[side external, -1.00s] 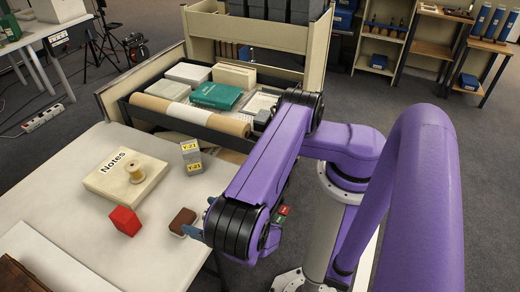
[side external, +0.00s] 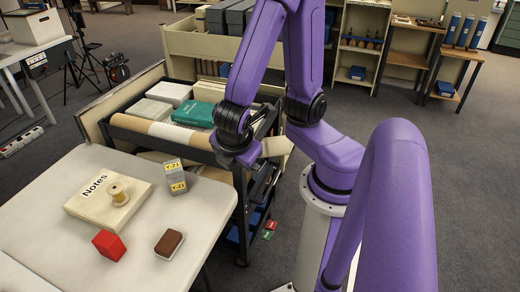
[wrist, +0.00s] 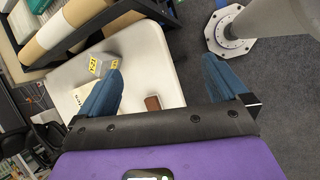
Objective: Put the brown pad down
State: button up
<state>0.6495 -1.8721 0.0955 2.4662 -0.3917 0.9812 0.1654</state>
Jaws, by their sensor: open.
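The brown pad (side external: 169,242), dark brown on top with a pale lower layer, lies flat on the white table (side external: 140,268) near its front right edge, to the right of a red cube (side external: 109,245). In the wrist view the pad (wrist: 152,103) shows on the table below and between my fingers, apart from them. My gripper (wrist: 162,67) is open and empty, with its two blue fingers wide apart. In the side view my wrist is raised by the cart, above and to the right of the pad, and the fingers are hard to make out.
A Notes box (side external: 92,208) with a thread spool (side external: 118,194) on it and stacked grey boxes with yellow labels (side external: 175,176) stand on the table. A cart (side external: 128,123) with a paper roll and a green box (side external: 193,114) is behind.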

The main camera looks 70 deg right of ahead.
jog(key=s+r+m+g+y, duration=0.2)
jog(key=s+r+y, duration=0.3)
jog(key=shift+s+a+m+y, duration=0.3)
jog(key=shift+a+m, duration=0.1)
dwell(1.0)
